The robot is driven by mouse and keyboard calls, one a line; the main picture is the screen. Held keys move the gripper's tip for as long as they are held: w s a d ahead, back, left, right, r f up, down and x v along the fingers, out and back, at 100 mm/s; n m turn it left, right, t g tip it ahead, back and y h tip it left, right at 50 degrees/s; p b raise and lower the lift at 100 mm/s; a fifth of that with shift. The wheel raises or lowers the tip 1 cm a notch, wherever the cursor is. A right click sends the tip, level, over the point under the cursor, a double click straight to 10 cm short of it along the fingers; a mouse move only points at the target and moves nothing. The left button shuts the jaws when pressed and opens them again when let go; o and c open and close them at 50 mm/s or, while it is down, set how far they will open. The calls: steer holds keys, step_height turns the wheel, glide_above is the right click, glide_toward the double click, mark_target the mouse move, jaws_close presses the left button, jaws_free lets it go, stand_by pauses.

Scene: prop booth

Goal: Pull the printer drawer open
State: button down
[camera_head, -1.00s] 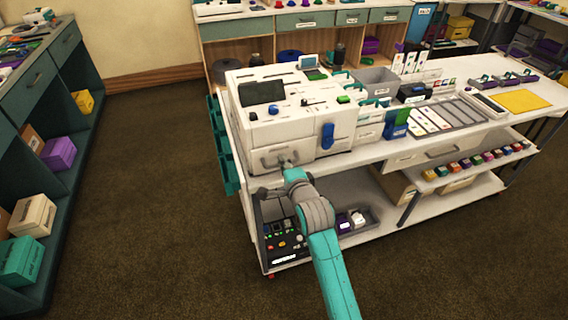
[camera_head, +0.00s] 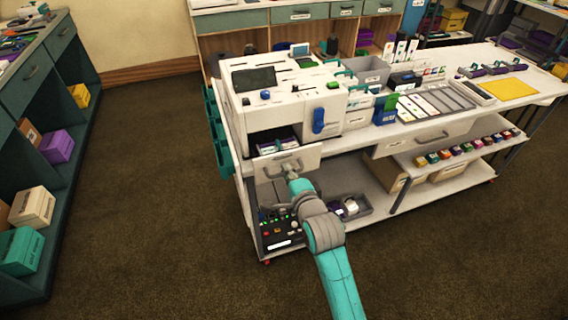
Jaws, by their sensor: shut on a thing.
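The white printer (camera_head: 285,104) stands at the left end of the white table. Its drawer (camera_head: 308,156) is partly pulled out at the lower front, with a dark opening above it. Purple and light items (camera_head: 276,145) show inside. The drawer front carries a grey handle (camera_head: 272,171). My gripper (camera_head: 288,170) is at the handle and shut on it. The fingertips are small in this view and partly hidden by my wrist.
Teal bins (camera_head: 217,138) hang on the table's left end. The brown carpet (camera_head: 150,190) to the left is clear.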

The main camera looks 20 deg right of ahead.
steer(key=shift+f+v, duration=0.2)
steer(key=shift+v, duration=0.7)
steer(key=shift+f+v, duration=0.15)
steer(key=shift+v, duration=0.7)
steer(key=shift+s, duration=0.1)
steer(key=c, duration=1.2)
jaws_free()
steer(key=shift+s, duration=0.1)
steer(key=v, duration=1.1)
steer(key=shift+s, duration=0.35)
